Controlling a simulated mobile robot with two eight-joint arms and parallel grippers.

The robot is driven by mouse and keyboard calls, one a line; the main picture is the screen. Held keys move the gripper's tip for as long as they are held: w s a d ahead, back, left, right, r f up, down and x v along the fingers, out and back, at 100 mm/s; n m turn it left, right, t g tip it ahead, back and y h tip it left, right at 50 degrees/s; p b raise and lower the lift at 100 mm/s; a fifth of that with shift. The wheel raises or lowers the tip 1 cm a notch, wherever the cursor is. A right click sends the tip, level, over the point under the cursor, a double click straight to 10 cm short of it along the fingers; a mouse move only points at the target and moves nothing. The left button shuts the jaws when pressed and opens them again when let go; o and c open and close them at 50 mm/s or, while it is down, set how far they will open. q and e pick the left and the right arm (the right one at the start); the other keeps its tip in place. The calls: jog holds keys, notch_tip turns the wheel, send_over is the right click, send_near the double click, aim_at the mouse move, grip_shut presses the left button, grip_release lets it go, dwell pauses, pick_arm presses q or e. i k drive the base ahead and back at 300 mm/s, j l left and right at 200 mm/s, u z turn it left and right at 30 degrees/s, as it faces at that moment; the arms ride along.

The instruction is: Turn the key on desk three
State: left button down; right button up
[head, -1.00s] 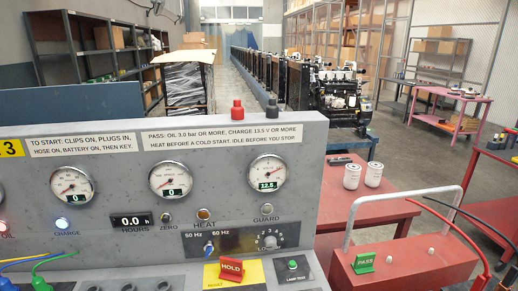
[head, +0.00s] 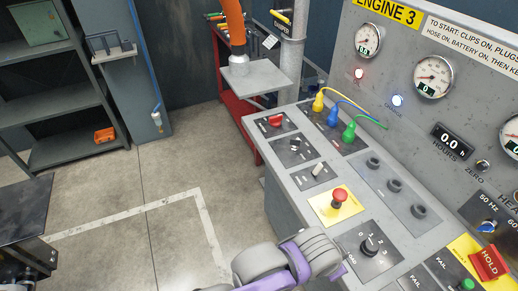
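Desk three is the grey sloped control desk (head: 395,215) on the right, under the yellow ENGINE 3 sign (head: 386,13). Small switch plates run down its left side: a red-handled switch (head: 275,121), a dark switch (head: 295,144) and a pale toggle (head: 318,171). Which of these is the key is too small to tell. Below are a red mushroom button (head: 340,196) on a yellow plate and a black rotary knob (head: 369,246). A grey and purple part of my arm, seemingly the left, is low at the desk's near edge; its fingertips are not clear. My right gripper is out of view.
Yellow, blue and green plugs (head: 334,115) with cables stand at the desk's back. A grey post plate with an orange hose (head: 235,30) and a red cart (head: 240,120) are behind it. Shelving (head: 55,95) stands left. The floor (head: 150,215) between is clear.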

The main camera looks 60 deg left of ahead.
aim_at(295, 144)
jog(key=i+u, duration=0.1)
jog(key=u, duration=1.85)
